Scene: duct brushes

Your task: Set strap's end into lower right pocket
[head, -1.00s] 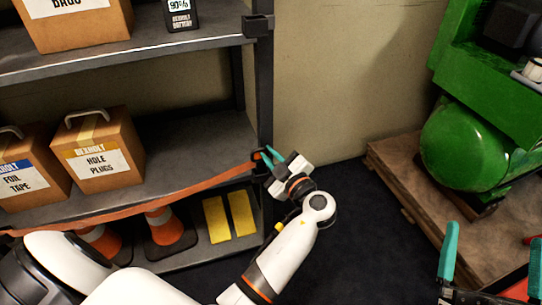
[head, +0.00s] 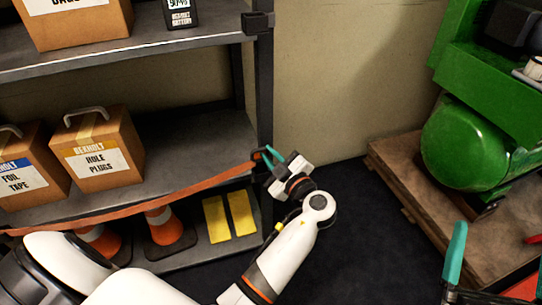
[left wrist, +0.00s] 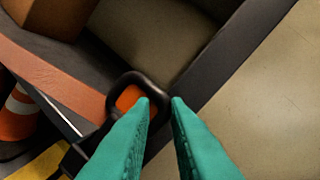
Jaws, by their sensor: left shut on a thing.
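The orange strap (head: 130,212) runs across the shelf front from the left to the right post. Its end has a black loop (left wrist: 126,84) with orange showing inside, seen in the left wrist view. My left gripper (head: 269,153) has its teal fingers shut on this strap end, at the loop's right edge. A dark block (left wrist: 76,158) sits just below the loop; it may be the lower right pocket, but the fingers hide much of it. I cannot tell whether the strap's end is inside it. My right gripper (head: 499,245) is spread open and empty at the lower right.
The grey shelf (head: 190,140) holds cartons (head: 98,152), with orange cones (head: 163,228) and yellow pieces (head: 228,216) below. A similar black pocket (head: 258,22) is higher on the post. A green machine (head: 465,148) stands on a wooden pallet (head: 400,172); dark floor lies between.

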